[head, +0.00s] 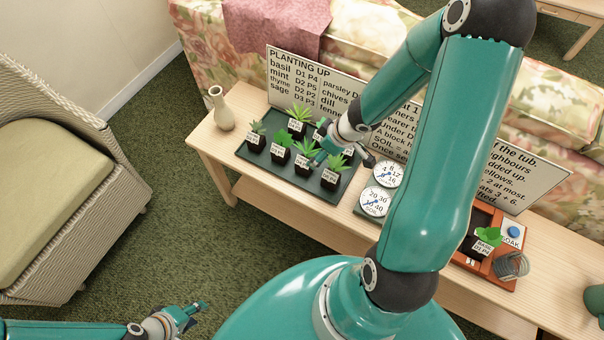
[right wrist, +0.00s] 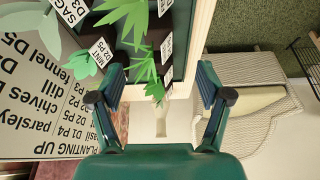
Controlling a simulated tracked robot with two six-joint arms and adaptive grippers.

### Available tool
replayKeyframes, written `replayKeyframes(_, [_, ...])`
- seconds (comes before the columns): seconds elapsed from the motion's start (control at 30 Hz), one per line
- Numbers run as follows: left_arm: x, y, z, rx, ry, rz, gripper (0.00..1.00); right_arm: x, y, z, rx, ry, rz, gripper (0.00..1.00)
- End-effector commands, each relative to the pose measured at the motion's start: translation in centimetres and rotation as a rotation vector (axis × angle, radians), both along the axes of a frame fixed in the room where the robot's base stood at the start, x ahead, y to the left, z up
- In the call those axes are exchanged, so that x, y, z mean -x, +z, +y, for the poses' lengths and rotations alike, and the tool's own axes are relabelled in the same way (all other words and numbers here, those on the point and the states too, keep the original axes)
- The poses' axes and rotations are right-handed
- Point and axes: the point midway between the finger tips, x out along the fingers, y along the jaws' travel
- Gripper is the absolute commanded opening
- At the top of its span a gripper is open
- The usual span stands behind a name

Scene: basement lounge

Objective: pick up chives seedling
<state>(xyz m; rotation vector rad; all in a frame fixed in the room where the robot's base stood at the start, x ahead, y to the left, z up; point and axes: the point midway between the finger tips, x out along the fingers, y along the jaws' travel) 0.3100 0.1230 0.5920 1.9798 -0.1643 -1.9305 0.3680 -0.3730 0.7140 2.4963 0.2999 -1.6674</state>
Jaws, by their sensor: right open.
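Several seedlings in dark pots with white labels stand on a dark green tray (head: 247,160) on the bench. The labels are too small in the head view to tell which is the chives seedling. My right gripper (head: 345,157) is over the tray's right part, its fingers spread, hiding part of the back row. In the right wrist view the right gripper (right wrist: 160,88) is open and empty, with the mint seedling (right wrist: 85,66) and a spiky-leaved seedling (right wrist: 147,68) near its left finger. My left gripper (head: 190,313) is open and empty above the carpet, far from the bench.
A planting sign (head: 330,83) stands behind the tray. A vase (head: 221,110) is to its left, two dials (head: 376,202) to its right. A basil seedling (head: 487,240) sits in an orange box at right. A wicker chair (head: 110,205) stands at left.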

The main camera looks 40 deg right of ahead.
Motion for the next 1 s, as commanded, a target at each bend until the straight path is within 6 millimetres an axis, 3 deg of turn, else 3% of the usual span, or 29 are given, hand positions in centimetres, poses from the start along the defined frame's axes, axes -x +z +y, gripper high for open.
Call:
replayKeyframes(0.03, [0.0, -1.7, 0.0, 0.0, 0.0, 0.0, 0.4, -0.4, -1.6, 0.1, 0.001, 0.0, -0.001, 0.77])
replayKeyframes(0.3, [0.0, -5.4, 0.0, 0.0, 0.0, 0.0, 0.4, -2.1, -5.2, 0.4, 0.006, -0.003, -0.009, 0.77])
replayKeyframes(0.67, [0.0, -6.8, 0.0, 0.0, 0.0, 0.0, 0.4, -3.1, -6.6, 0.6, 0.007, -0.003, -0.014, 0.77])
replayKeyframes(1.0, [0.0, -10.4, 0.0, 0.0, 0.0, 0.0, 0.4, -5.0, -10.5, 0.9, 0.006, -0.002, -0.025, 0.77])
